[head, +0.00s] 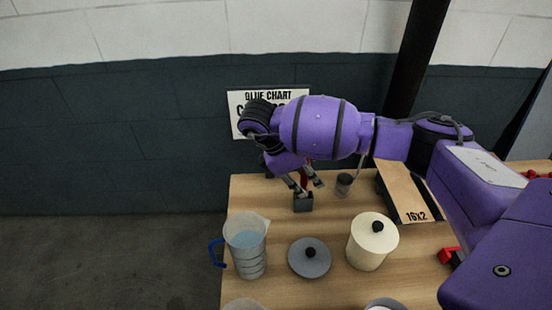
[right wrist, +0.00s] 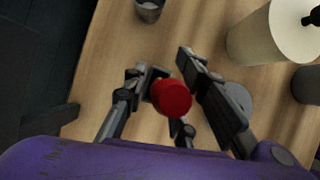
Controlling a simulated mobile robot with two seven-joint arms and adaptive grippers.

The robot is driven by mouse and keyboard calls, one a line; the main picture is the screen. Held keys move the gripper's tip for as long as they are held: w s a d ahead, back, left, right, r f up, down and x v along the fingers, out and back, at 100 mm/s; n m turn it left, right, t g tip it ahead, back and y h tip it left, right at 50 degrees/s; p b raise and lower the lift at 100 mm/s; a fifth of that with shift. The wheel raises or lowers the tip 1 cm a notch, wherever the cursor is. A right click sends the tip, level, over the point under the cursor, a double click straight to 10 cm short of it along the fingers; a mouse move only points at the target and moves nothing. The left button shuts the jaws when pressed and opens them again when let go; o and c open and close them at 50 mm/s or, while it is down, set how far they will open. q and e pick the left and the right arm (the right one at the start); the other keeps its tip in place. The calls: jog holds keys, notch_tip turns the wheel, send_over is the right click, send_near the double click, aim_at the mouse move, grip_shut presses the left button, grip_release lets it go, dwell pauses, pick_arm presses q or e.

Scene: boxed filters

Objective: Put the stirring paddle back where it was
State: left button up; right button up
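A red-ended upright piece (head: 304,178), which I take to be the stirring paddle, stands at a small dark grey holder (head: 303,203) near the table's back left. Its round red end (right wrist: 171,97) shows large in the right wrist view and hides what is below it. My right gripper (head: 305,184) reaches down from above, its fingers spread on either side of the red piece. In the right wrist view the gripper (right wrist: 162,66) looks open, with a gap between the fingertips; whether a finger touches the paddle I cannot tell. My left gripper is not in view.
A jug with bluish liquid (head: 246,250) stands front left, beside a grey lid (head: 309,262) with a black knob and a cream canister (head: 370,247). A small glass jar (head: 343,187) and a box marked 16x2 (head: 402,190) are right of the holder. A sign (head: 238,115) stands behind.

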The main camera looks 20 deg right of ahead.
jog(key=shift+o, duration=0.3)
jog(key=v, duration=1.2)
